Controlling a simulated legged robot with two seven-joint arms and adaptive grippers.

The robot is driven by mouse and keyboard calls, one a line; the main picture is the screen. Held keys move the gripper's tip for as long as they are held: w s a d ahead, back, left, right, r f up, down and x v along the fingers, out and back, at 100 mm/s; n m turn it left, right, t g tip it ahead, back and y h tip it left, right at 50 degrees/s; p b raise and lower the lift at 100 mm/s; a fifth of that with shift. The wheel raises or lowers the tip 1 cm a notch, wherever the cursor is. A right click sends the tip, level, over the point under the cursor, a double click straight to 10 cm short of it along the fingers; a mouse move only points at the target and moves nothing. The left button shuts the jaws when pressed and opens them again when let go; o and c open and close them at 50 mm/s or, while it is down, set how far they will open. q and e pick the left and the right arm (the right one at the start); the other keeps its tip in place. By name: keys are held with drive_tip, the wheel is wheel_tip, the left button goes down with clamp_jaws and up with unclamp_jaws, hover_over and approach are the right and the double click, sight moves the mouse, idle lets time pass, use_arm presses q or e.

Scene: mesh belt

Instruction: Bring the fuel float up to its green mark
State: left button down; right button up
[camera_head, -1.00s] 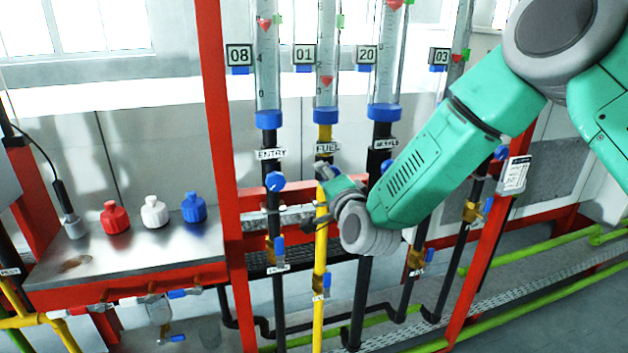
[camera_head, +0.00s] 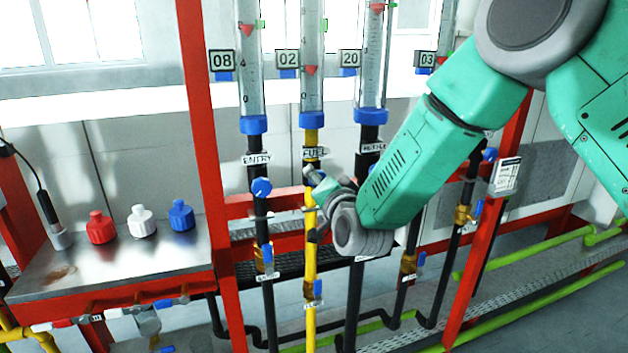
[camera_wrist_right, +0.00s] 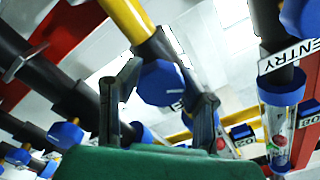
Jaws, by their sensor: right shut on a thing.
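The fuel tube (camera_head: 312,95) stands above the yellow pipe (camera_head: 310,265) with the FUEL label. Its red float (camera_head: 311,70) sits in the lower part of the tube, clearly below the green mark (camera_head: 324,25). The display beside it (camera_head: 287,59) reads 02. My right gripper (camera_head: 317,186) is at the yellow pipe below the label, with the fuel knob mostly hidden there. In the right wrist view its fingers (camera_wrist_right: 165,90) are shut on the blue fuel knob (camera_wrist_right: 160,82). My left gripper is out of view.
The entry tube (camera_head: 250,90) with its blue knob (camera_head: 261,187) stands close on the left. Another tube (camera_head: 373,85) stands on the right, behind my arm. Red frame posts (camera_head: 205,150) flank the pipes. A metal bench (camera_head: 110,255) holds red, white and blue bottles.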

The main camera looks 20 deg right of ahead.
drive_tip(key=shift+s+f, duration=0.15)
drive_tip(key=shift+f, duration=0.25)
idle(0.3)
drive_tip(key=o, duration=1.2)
drive_tip(key=shift+o, duration=0.2)
drive_tip(key=shift+r, duration=0.15)
drive_tip(key=shift+s, duration=0.1)
drive_tip(key=s, duration=1.1)
drive_tip(key=shift+s+d, duration=0.2)
drive_tip(key=shift+s, duration=0.2)
